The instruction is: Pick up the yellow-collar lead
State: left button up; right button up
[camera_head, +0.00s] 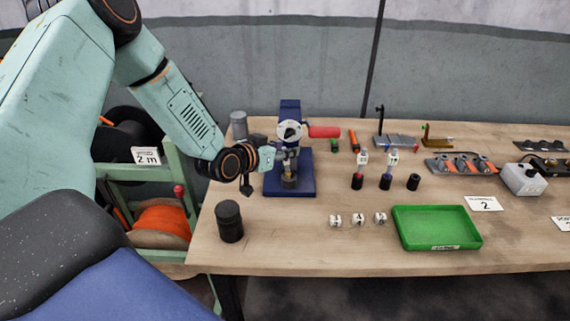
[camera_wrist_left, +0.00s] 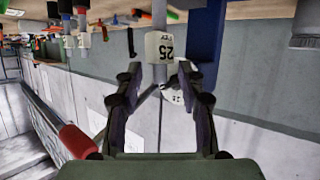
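A grey lead (camera_wrist_left: 160,47) with a white tag reading 25 shows in the left wrist view, between and just beyond my left fingertips (camera_wrist_left: 159,75). The fingers are apart, with a gap on both sides of the lead. In the head view my left gripper (camera_head: 280,158) points right at the blue press (camera_head: 290,112). My right gripper is not in view.
The press's red handle (camera_head: 324,131) sticks out to the right. Two tagged leads (camera_head: 362,165) (camera_head: 389,164) stand in black holders to the right.

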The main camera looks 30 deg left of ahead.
pick_arm(q)
jog(key=shift+d, duration=0.1)
jog(key=shift+c, duration=0.7)
jog(key=shift+w+f, duration=0.3)
jog(key=shift+w, duration=0.15)
jog(key=c, duration=0.4)
jog(key=shift+c, duration=1)
jog(key=shift+s+r, duration=0.15)
jog(key=shift+s, duration=0.25)
grip_shut()
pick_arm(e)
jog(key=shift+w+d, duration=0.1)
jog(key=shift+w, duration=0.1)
pick_arm(q)
jog(key=shift+w, duration=0.1)
